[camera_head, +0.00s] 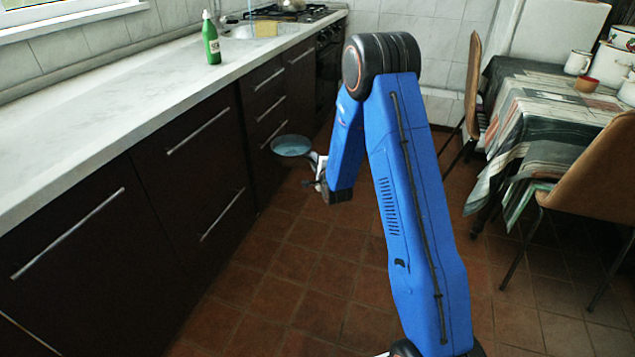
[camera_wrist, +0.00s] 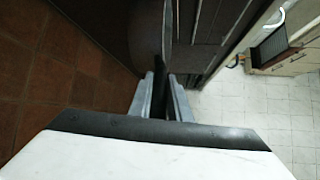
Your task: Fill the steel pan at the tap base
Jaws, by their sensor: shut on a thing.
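The steel pan (camera_head: 291,145) is held in the air in front of the dark cabinet fronts, below counter height. It looks roughly level, with a pale bluish inside; I cannot tell whether that is water or reflection. My gripper (camera_head: 316,172) is shut on its handle. In the wrist view the fingers (camera_wrist: 163,98) close around the dark handle (camera_wrist: 159,82), and the pan (camera_wrist: 167,35) shows edge-on beyond them. The sink (camera_head: 243,32) is set in the far end of the counter. A thin bluish vertical line shows above it; the tap itself is not clear.
A green bottle (camera_head: 211,42) stands on the counter (camera_head: 110,85) near the sink, and a yellowish block (camera_head: 266,29) lies by it. A stove (camera_head: 305,14) is beyond. A cloth-covered table (camera_head: 545,105) and chairs (camera_head: 590,170) stand at right. Tiled floor (camera_head: 300,270) between is clear.

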